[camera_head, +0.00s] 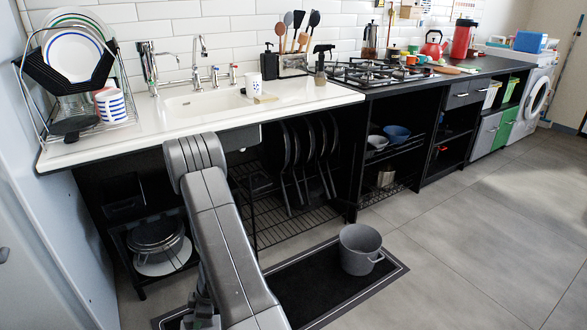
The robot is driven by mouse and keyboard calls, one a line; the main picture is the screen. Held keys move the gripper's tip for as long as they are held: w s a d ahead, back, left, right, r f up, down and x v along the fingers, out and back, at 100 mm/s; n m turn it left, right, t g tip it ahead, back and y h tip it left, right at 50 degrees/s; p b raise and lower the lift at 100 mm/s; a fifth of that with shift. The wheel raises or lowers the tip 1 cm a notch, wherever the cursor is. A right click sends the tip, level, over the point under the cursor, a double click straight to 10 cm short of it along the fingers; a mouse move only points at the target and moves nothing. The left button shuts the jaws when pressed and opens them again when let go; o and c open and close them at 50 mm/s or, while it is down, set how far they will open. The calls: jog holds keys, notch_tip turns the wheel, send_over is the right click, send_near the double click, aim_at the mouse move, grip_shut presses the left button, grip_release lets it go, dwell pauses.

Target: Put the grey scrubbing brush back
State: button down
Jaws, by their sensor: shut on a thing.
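I cannot make out the grey scrubbing brush in the head view. My arm rises from the bottom edge in front of the sink counter, and its bend stands at the counter's front edge. The white sink (205,101) is set in the white counter (75,153). A small tan block (265,99) lies on the sink's right rim, beside a white patterned mug (253,85).
A grey bucket (360,250) stands on a black mat (310,285) on the floor. A dish rack (128,95) with plates is at the left. A black soap bottle (269,64) and a spray bottle (320,66) stand behind the sink. The gas hob (372,74) is to the right. Floor at right is clear.

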jog(key=shift+s+d+r, duration=0.2)
jog(key=shift+s+r, duration=0.4)
jog(key=shift+r, duration=0.2)
